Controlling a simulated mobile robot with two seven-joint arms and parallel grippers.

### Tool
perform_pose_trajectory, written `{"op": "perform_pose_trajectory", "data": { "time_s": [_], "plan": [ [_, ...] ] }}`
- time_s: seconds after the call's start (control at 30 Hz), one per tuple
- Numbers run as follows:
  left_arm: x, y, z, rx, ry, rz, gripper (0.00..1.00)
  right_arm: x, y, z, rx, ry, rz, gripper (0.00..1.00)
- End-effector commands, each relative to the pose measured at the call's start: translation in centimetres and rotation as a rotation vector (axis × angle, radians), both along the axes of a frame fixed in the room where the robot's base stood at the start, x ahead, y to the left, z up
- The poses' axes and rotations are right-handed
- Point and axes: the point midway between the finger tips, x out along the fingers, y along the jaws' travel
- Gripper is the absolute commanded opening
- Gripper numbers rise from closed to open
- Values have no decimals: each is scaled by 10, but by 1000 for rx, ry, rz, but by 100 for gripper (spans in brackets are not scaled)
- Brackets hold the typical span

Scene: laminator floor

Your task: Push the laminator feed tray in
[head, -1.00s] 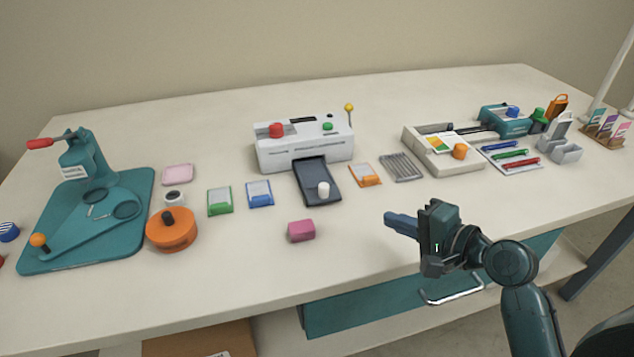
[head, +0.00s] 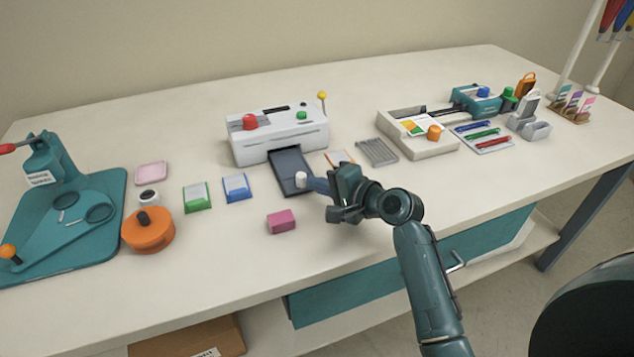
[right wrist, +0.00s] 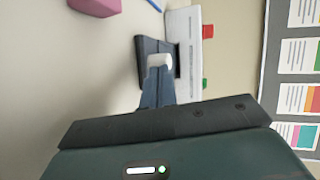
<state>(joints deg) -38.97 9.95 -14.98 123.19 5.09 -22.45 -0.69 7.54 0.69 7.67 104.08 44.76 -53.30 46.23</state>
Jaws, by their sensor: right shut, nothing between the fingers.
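The white laminator (head: 275,146) stands in the middle of the table. Its dark feed tray (head: 287,165) sticks out of the front toward me, with a white knob (head: 301,179) near its outer end. The tray (right wrist: 147,47) and knob (right wrist: 160,60) also show in the right wrist view. My right gripper (head: 309,183) is shut and empty, its fingertips right at the knob's right side; I cannot tell whether they touch. In the right wrist view the fingers (right wrist: 158,75) point straight at the knob. My left gripper is not in view.
A pink block (head: 281,222) lies in front of the tray. Green (head: 197,197) and blue (head: 236,188) card packs lie to the left. An orange pack (head: 339,158) lies close behind my gripper. A paper trimmer (head: 418,135) stands to the right.

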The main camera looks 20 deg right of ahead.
Motion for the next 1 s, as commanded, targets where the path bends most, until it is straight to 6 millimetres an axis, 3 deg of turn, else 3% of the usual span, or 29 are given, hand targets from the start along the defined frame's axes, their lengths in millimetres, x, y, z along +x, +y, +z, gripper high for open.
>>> {"op": "perform_pose_trajectory", "data": {
  "time_s": [0.47,0.57,0.8,1.0],
  "plan": [
    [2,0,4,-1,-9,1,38,6,3,0,0,0,0,0],
    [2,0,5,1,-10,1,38,17,3,1,1,-1,1,0],
    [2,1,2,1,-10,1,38,63,4,0,0,-1,0,0],
    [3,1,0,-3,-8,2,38,81,5,0,0,0,0,0]
  ]
}}
